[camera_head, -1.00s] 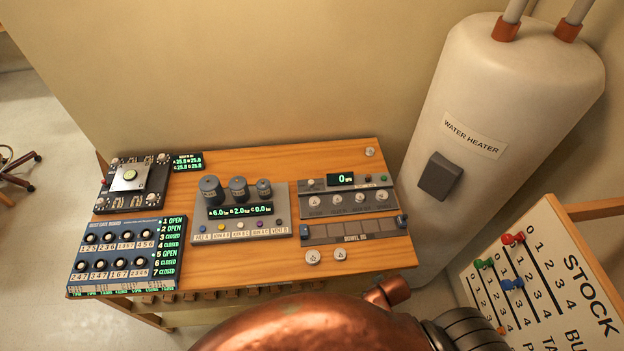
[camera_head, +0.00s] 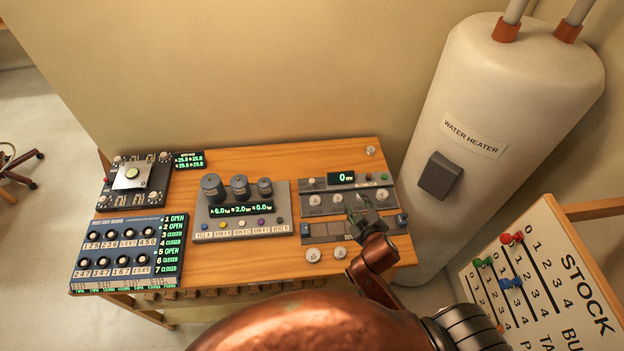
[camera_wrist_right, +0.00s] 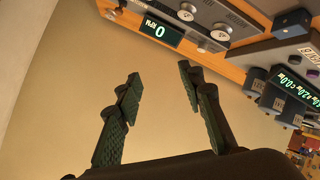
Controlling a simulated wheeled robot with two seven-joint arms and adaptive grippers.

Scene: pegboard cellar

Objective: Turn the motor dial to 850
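The motor panel (camera_head: 350,182) is a grey box at the right of the wooden bench, with a row of several pale round dials. Its green display (camera_head: 341,178) reads 0 rpm, and the wrist view also shows this display (camera_wrist_right: 163,30) at 0. The dial labels are too small to read, so I cannot tell which is the motor dial. My right gripper (camera_head: 360,210) is over the lower right of this panel, partly covering the dials' front. In the wrist view my right gripper (camera_wrist_right: 159,72) has its fingers wide apart with nothing between them. My left gripper is out of view.
A grey box with three dark cylinders (camera_head: 239,187) stands left of the motor panel. A long dark strip (camera_head: 320,230) and two loose pale dials (camera_head: 313,255) lie in front. A blue switch board (camera_head: 125,250) is at left, a water heater (camera_head: 500,110) at right.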

